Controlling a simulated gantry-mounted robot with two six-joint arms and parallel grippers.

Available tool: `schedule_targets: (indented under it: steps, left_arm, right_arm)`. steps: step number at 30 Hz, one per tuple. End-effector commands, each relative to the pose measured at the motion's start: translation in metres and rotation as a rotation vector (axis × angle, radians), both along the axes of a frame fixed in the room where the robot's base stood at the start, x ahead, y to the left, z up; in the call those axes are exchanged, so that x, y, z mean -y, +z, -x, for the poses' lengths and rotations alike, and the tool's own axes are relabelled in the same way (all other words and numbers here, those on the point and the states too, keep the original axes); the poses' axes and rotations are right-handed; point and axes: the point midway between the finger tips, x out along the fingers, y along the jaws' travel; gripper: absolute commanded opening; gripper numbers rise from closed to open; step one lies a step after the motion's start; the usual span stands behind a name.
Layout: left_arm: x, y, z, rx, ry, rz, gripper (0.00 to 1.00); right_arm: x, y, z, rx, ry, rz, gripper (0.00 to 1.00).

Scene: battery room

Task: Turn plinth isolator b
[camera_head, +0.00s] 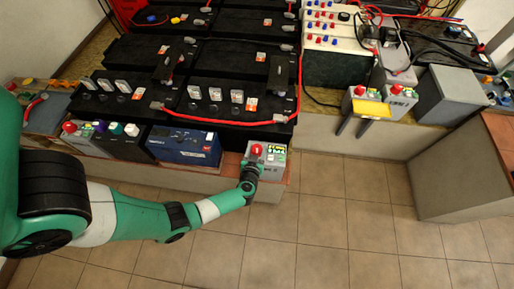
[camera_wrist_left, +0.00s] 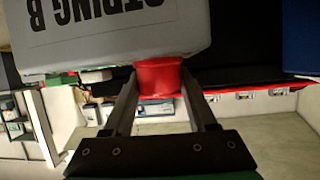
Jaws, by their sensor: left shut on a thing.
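The plinth isolator is a grey box (camera_head: 278,159) with a red knob (camera_head: 257,149) on top and green and yellow labels. It stands at the right end of the low ledge in front of the batteries. My left gripper (camera_head: 250,166) is at the box's near side, by the knob. In the left wrist view, the grey box (camera_wrist_left: 110,38) reads "STRING B". The two fingers of my left gripper (camera_wrist_left: 160,95) are on either side of the red knob (camera_wrist_left: 158,78), shut on it. The knob's exact angle is hard to tell. My right gripper is out of view.
A black battery bank (camera_head: 225,90) with a red cable (camera_head: 220,118) rises behind the isolator. A dark blue box (camera_head: 183,146) stands to its left. The tiled floor (camera_head: 330,220) in front is clear.

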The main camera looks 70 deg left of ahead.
Motion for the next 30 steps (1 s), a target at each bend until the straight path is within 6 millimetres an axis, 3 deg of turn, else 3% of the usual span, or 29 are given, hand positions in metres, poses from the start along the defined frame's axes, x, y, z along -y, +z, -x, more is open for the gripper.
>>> schedule_targets:
  steps: [7, 14, 20, 30]
  left_arm:
    - [0.001, 0.0, -0.003, 0.0, 0.202, -0.002, 0.02]
    - [0.001, -0.004, -0.003, 0.001, 0.422, -0.001, 0.02]
    - [0.0, -0.007, -0.003, 0.004, 0.614, 0.0, 0.02]
    - [-0.001, -0.011, -0.002, 0.003, 0.922, 0.001, 0.02]
  right_arm:
    - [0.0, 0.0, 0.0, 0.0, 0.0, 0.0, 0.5]
    - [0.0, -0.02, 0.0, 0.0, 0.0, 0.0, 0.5]
    - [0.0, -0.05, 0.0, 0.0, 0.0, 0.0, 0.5]
    - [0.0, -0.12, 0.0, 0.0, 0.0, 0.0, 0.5]
